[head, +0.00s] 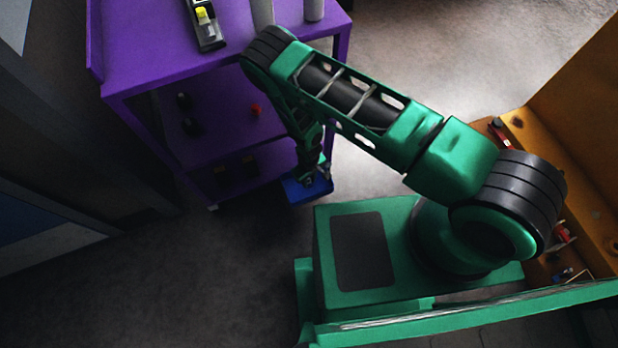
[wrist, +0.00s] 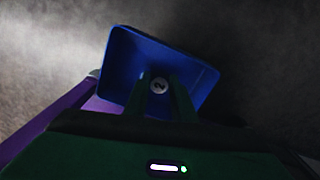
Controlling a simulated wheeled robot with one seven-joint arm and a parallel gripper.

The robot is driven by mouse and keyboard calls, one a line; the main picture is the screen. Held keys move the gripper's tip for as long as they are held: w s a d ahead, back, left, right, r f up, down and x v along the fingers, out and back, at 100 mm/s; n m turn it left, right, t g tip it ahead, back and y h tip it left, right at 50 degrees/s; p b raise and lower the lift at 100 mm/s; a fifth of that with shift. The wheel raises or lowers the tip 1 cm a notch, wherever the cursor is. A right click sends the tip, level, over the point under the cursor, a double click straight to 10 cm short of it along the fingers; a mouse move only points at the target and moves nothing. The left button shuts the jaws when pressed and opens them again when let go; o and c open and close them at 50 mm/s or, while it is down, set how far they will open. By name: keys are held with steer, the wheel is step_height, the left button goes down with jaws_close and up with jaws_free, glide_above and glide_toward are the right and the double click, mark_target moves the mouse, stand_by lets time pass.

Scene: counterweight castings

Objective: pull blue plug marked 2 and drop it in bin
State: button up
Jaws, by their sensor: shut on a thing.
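In the head view my gripper (head: 316,168) points down at the bin (head: 318,188), beside the purple cart. I cannot tell how deep the plug is relative to the bin's rim.
The purple cart (head: 150,62) stands at upper left, with a dark holder with a yellow part (head: 205,25) and grey cylinders on top. Small dark and red items lie on its lower shelves. An orange-brown panel (head: 575,110) is at right. Grey floor around the bin is clear.

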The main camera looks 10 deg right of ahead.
mark_target(309, 182)
steer(key=o, duration=1.1)
step_height(309, 182, up, 11)
steer(key=shift+f, duration=0.2)
steer(key=shift+s, duration=0.1)
